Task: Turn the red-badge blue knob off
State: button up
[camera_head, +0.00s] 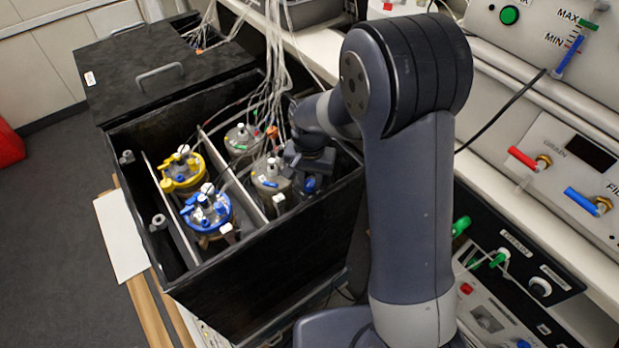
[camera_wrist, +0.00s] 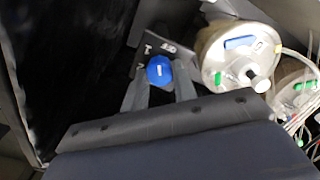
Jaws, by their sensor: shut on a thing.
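The blue knob (camera_wrist: 159,70) sits on a dark plate with white markings, including a 1 and a 2, in the wrist view. A pale mark shows on the knob's face. My gripper (camera_wrist: 161,84) has a finger on each side of the knob and is shut on it. In the head view, a blue knob (camera_head: 310,185) shows small beside my gripper, inside the black box at its right wall. No red badge can be made out in either view.
Inside the black box (camera_head: 255,250) stand a yellow-topped vessel (camera_head: 181,172), a blue-topped vessel (camera_head: 207,210) and grey-lidded vessels. One grey-lidded vessel (camera_wrist: 237,55) is close to the right of my gripper. Thin tubes (camera_head: 275,70) hang over the box. A dark wall (camera_wrist: 70,70) is at left.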

aim_at(310, 183)
jog(key=m, duration=0.5)
jog(key=shift+m, duration=0.3)
dwell(0.4)
jog(key=o, duration=1)
notch_tip(310, 183, up, 11)
jog(key=shift+f+p, duration=0.1)
jog(key=shift+p, duration=0.3)
notch_tip(310, 183, down, 11)
jog(key=shift+r+b, duration=0.15)
jog(key=shift+b, duration=0.25)
